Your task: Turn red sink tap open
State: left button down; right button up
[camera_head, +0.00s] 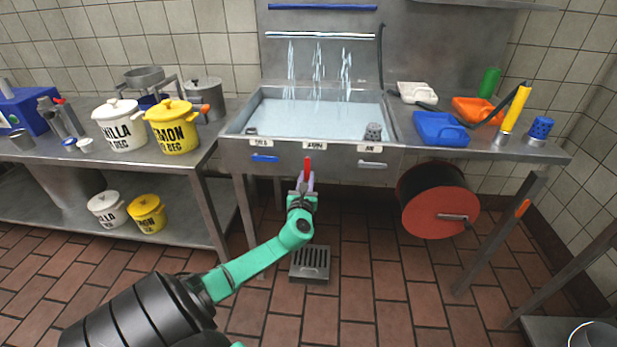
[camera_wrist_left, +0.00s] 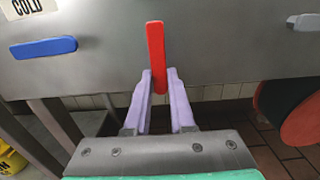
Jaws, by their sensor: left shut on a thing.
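The red tap handle (camera_head: 307,168) is on the front panel of the sink (camera_head: 330,155), under the middle label, and stands upright. In the left wrist view the red tap handle (camera_wrist_left: 156,50) points up, with its lower end between my fingers. My left gripper (camera_head: 305,182) is shut on this lower end; its pale purple fingers also show in the left wrist view (camera_wrist_left: 158,88). Water falls in several streams into the filled basin (camera_head: 310,112). My right gripper is not in view.
A red hose reel (camera_head: 440,212) hangs under the counter at right. A floor drain (camera_head: 310,263) lies below the sink.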

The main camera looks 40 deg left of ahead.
pick_arm(q)
jog(key=shift+f, duration=0.25)
jog(key=c, duration=0.9)
grip_release()
jog(key=shift+c, duration=0.2)
jog(key=shift+o, duration=0.9)
jog(key=shift+r, duration=0.15)
jog(key=p+v, duration=0.1)
jog(key=v, duration=1.3)
jog(key=shift+s+d+p, duration=0.25)
jog(key=shift+s+p, duration=0.05)
jog(key=shift+p, duration=0.1)
